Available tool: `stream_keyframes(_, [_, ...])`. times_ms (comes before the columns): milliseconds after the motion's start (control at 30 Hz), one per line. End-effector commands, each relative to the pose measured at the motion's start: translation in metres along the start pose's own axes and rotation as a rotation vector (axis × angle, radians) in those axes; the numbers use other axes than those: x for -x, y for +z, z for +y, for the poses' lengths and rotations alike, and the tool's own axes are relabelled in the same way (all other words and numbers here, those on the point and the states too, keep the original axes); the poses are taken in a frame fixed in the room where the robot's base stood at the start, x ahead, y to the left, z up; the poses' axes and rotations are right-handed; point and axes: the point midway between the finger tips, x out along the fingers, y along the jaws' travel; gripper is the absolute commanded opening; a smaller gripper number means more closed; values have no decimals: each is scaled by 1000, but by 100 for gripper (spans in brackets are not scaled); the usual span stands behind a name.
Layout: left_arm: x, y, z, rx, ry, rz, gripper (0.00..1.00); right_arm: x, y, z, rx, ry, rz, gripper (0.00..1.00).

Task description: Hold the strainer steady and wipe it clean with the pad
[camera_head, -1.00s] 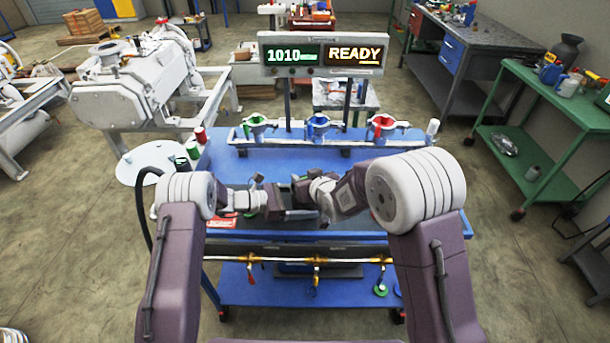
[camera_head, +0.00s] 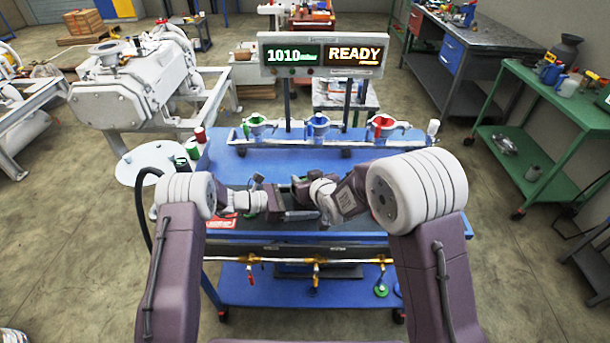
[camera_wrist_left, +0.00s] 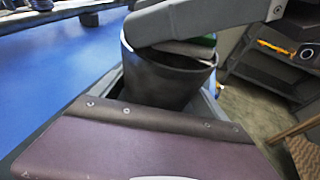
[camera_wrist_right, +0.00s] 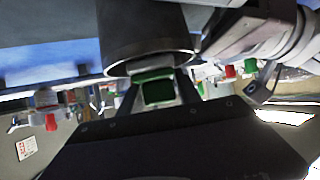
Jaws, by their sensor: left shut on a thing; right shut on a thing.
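The strainer (camera_wrist_left: 158,88) is a dark grey open cylinder. The green pad (camera_wrist_right: 158,91) sits between the fingers of my right gripper, just below the strainer's rim. A strip of green shows at the strainer's mouth in the left wrist view. In the head view my left gripper (camera_head: 276,205) and right gripper (camera_head: 304,192) meet over the bench; strainer and pad are hard to make out there.
The blue bench (camera_head: 225,170) carries a rack with green, blue and red fittings (camera_head: 318,126) at the back. A display (camera_head: 322,58) above reads 1010 and READY. Brass valves (camera_head: 316,262) line the front. Clear blue surface lies between rack and hands.

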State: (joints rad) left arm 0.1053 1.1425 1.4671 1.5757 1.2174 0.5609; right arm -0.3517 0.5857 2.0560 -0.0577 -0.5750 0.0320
Motion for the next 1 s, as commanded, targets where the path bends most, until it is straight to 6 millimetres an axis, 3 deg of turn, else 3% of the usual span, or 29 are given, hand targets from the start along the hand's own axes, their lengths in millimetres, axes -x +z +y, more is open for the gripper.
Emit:
stream_keyframes(267, [0,1,2,0,5,-1,62,-20,-10,11,0,-1,-5,0])
stream_keyframes(500, [0,1,2,1,5,-1,62,-1,2,-1,1,-3,-8,0])
stream_keyframes(800, [0,1,2,0,5,-1,62,-19,-9,10,1,-2,-5,0])
stream_keyframes(1000, [0,1,2,1,6,-1,62,-3,0,0,1,-3,-8,0])
